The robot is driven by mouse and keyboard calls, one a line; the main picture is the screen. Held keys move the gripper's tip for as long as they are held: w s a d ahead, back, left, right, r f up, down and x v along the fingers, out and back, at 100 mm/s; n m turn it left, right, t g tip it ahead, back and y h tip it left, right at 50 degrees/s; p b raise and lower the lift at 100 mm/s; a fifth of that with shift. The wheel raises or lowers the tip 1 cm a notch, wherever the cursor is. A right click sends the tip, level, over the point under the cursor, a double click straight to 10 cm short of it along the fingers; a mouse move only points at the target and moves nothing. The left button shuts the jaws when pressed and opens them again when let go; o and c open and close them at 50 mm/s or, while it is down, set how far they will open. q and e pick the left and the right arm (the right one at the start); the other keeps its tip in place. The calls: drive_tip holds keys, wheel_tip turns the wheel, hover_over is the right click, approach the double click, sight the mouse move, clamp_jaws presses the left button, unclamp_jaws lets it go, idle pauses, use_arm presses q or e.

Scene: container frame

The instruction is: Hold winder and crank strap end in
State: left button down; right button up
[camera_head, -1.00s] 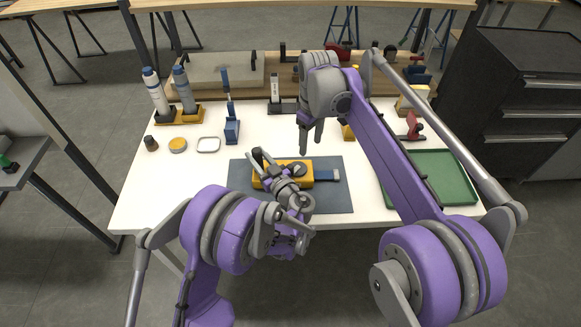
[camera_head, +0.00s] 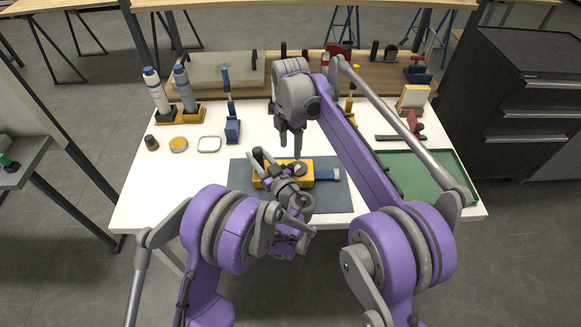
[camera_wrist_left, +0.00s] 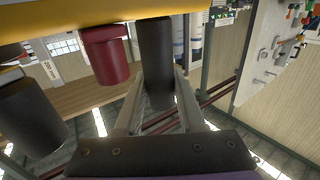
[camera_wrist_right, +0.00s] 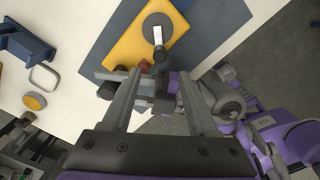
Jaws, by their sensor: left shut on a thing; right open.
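The yellow winder (camera_head: 312,163) lies on a blue-grey mat (camera_head: 241,183) near the table's front. In the right wrist view its yellow body (camera_wrist_right: 122,52) has a grey round crank (camera_wrist_right: 157,22) with a small dark knob (camera_wrist_right: 160,53). The blue strap (camera_head: 326,174) extends from its right side. My left gripper (camera_wrist_left: 157,88) is shut on a dark cylindrical handle (camera_wrist_left: 156,50) below the yellow body. A red cylinder (camera_wrist_left: 105,55) stands beside that handle. My right gripper (camera_head: 291,152) is open and empty, above the winder; the crank lies beyond its fingertips in the right wrist view.
A green tray (camera_head: 412,172) lies on the right, partly behind my right arm.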

sight(290, 166)
wheel_tip(290, 166, down, 10)
idle(0.4)
clamp_jaws()
